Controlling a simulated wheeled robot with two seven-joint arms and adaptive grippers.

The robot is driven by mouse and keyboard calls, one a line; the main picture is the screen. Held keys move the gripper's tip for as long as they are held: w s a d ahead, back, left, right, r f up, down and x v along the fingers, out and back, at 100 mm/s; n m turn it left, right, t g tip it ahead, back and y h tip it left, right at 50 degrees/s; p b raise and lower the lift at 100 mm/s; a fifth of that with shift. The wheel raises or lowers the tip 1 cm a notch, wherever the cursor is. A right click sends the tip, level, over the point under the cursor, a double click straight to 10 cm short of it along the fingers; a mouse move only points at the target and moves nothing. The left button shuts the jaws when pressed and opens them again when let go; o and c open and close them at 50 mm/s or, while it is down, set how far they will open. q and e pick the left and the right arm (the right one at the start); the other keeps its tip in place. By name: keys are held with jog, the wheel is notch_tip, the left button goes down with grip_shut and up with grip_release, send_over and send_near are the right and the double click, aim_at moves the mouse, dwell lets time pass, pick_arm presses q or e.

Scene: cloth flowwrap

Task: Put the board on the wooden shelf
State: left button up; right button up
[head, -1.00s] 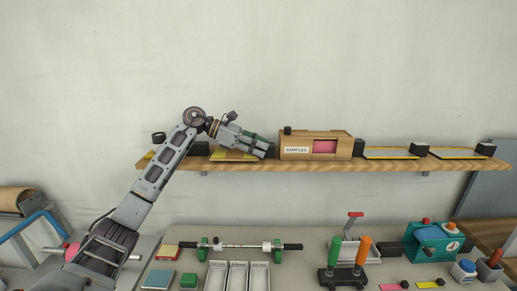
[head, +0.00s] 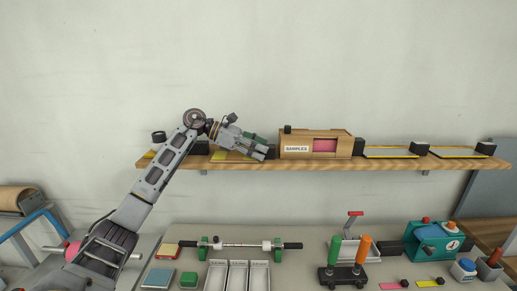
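The wooden shelf (head: 330,166) runs along the wall. A thin yellow board (head: 222,156) lies on its left part, partly hidden behind my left gripper (head: 263,152). My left gripper is just above the shelf, left of the wooden samples box, with its fingers apart; I see nothing held between them. Two more dark-topped, yellow-edged boards lie on the right part of the shelf, one at mid-right (head: 391,153) and one farther right (head: 456,154). Which board the task means I cannot tell. My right gripper is out of view.
The samples box (head: 297,140) stands on the shelf close to my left gripper. Black blocks (head: 420,149) stand beside the boards. Below, the bench holds white trays (head: 238,276), a green-clamped rod (head: 245,245), orange and green handles (head: 362,250) and a teal machine (head: 435,242).

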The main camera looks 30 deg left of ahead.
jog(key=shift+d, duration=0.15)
pick_arm(q)
jog(key=shift+r, duration=0.1)
jog(key=shift+s+a+r, duration=0.2)
jog(key=shift+s+a, duration=0.05)
jog(key=shift+a, duration=0.2)
notch_tip(320, 180, up, 4)
jog(key=b, duration=0.2)
send_over(226, 155)
jog(key=shift+w+d+f, duration=0.1)
jog(key=shift+w+d, duration=0.1)
jog(key=shift+d, duration=0.2)
jog(key=shift+s+a+r, duration=0.2)
jog(key=shift+s+a, duration=0.05)
jog(key=shift+a, duration=0.1)
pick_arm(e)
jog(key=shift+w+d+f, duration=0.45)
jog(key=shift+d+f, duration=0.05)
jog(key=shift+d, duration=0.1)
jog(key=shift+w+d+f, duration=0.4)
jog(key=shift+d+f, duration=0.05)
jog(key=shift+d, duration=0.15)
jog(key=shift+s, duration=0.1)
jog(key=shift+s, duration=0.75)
